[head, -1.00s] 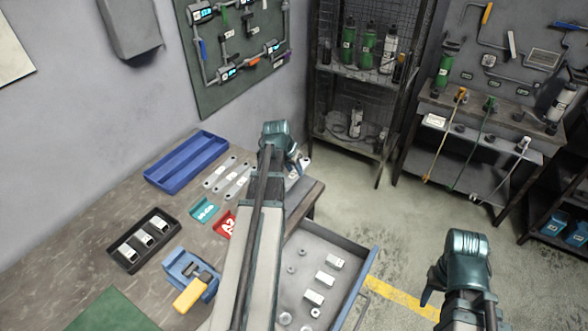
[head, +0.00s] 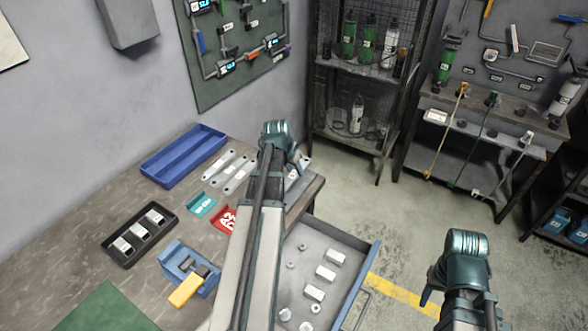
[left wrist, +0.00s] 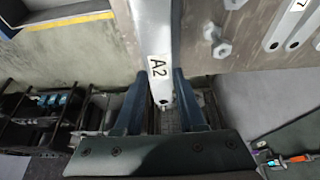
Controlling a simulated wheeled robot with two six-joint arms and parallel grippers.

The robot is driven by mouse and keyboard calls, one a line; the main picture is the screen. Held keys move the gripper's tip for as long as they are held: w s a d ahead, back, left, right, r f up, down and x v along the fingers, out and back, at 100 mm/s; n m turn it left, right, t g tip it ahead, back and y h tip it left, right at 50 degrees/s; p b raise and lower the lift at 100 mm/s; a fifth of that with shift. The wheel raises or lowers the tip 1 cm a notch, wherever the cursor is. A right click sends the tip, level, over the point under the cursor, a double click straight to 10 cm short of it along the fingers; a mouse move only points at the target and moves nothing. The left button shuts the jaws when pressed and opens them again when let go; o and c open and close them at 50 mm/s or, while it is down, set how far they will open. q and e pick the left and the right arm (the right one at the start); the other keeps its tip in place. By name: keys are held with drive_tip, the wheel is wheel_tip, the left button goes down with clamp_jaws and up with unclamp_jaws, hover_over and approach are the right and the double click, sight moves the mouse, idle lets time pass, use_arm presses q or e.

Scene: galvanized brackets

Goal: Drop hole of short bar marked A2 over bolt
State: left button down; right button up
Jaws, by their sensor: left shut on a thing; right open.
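The short bar marked A2 (left wrist: 154,38) is a grey metal strip with a white label, held between my left gripper's fingers (left wrist: 160,98) in the left wrist view. A dark hole shows near its close end; its far end runs out of the top of the picture. My right gripper (head: 430,290) is open, right of the drawer.
Long bars (head: 228,172), a red A2 holder (head: 224,220), a teal holder (head: 201,205), a blue tray (head: 186,157), a black tray (head: 140,237) and a blue vise (head: 190,272) are on the bench. An open drawer (head: 330,262) with loose hardware juts out on the right.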

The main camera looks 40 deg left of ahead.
use_arm(q)
drive_tip(key=shift+f+b, duration=2.8)
drive_tip(key=shift+b, duration=0.05)
drive_tip(key=shift+c, duration=2.1)
unclamp_jaws()
drive_tip(key=p+v, duration=1.3)
drive_tip(key=v, duration=0.1)
drive_tip(key=shift+f, duration=0.1)
